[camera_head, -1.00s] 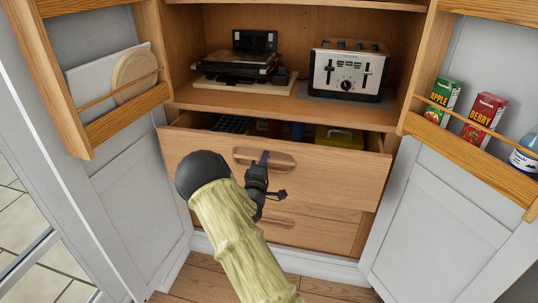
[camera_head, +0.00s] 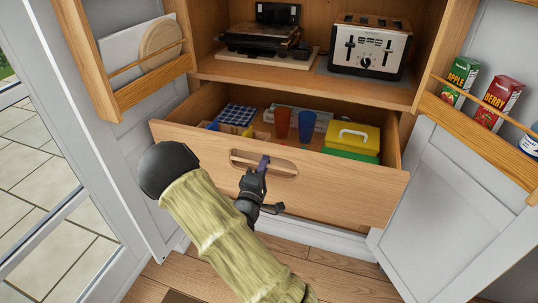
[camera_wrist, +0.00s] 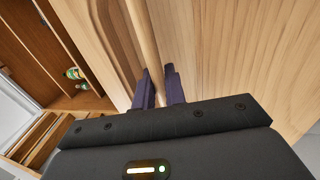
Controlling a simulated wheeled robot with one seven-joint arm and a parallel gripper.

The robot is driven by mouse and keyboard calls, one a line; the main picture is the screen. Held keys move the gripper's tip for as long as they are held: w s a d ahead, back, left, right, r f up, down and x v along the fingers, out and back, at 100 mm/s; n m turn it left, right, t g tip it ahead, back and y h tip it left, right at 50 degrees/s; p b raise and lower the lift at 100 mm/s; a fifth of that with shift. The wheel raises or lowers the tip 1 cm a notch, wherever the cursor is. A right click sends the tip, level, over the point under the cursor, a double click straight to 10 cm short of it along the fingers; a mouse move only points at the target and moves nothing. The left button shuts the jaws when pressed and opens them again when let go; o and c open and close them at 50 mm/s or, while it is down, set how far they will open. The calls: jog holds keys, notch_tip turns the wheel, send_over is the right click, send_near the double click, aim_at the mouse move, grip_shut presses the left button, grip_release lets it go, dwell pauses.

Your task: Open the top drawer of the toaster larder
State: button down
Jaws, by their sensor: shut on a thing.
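The top drawer (camera_head: 330,183) of the toaster larder is pulled well out, and its inside shows. Its front has a long cut-out handle (camera_head: 285,169) near the upper edge. My gripper (camera_head: 263,163) is at this handle, left of the drawer front's middle. In the wrist view, the two dark fingers of my gripper (camera_wrist: 158,86) are shut on the wooden handle bar (camera_wrist: 143,35), one on each side. The toaster (camera_head: 369,46) stands on the shelf above the drawer.
The drawer holds a blue cup (camera_head: 306,127), an orange cup (camera_head: 282,123), a yellow-and-green box (camera_head: 352,139) and a blue checked item (camera_head: 238,115). Open larder doors with racks stand at left (camera_head: 127,90) and right (camera_head: 480,115). Wooden floor (camera_head: 320,268) is clear in front.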

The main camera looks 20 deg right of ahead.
jog(key=shift+v, duration=0.95)
jog(key=shift+s+r, duration=0.1)
jog(key=c, duration=1.5)
grip_release()
jog(key=v, duration=1.7)
jog(key=shift+s+a, duration=0.1)
